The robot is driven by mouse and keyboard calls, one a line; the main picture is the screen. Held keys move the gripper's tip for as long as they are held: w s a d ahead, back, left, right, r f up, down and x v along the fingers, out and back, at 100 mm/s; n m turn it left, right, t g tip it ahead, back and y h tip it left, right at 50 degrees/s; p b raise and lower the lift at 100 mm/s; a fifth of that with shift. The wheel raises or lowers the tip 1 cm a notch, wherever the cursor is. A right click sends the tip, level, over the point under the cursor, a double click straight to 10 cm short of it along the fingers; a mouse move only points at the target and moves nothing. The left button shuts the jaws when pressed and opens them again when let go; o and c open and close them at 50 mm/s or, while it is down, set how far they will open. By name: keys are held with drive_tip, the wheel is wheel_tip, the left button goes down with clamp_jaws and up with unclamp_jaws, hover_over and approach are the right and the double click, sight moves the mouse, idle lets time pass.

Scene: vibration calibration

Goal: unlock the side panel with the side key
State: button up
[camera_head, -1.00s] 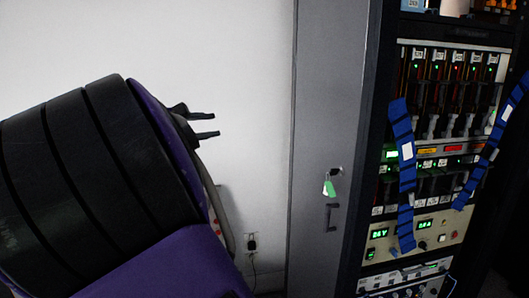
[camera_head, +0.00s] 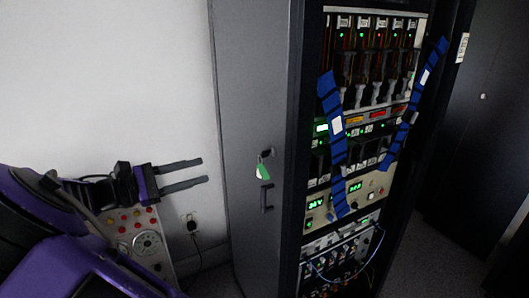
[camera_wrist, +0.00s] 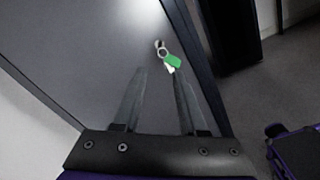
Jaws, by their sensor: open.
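The side panel (camera_head: 250,90) is the tall grey side of the equipment rack. The side key (camera_head: 262,160) sits at the lock on this panel, with a green tag (camera_head: 263,172) hanging from it. A dark handle (camera_head: 267,198) is just below. My gripper (camera_head: 202,170) is open and empty, left of the key and apart from it, its fingers pointing right. In the wrist view the key (camera_wrist: 161,48) and its green tag (camera_wrist: 173,61) show beyond my open fingertips (camera_wrist: 162,78), near the middle between them.
The rack front (camera_head: 365,130) holds lit instruments with blue straps (camera_head: 332,110) hanging across it. A wall outlet with a black plug (camera_head: 191,225) and a cable is below my gripper. A panel with red knobs (camera_head: 130,225) stands at lower left. Dark floor (camera_head: 430,255) lies to the right.

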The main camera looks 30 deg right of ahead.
sight(261, 154)
drive_tip(key=d, duration=1.6)
drive_tip(key=shift+w+d, duration=0.1)
drive_tip(key=shift+w, duration=0.15)
clamp_jaws()
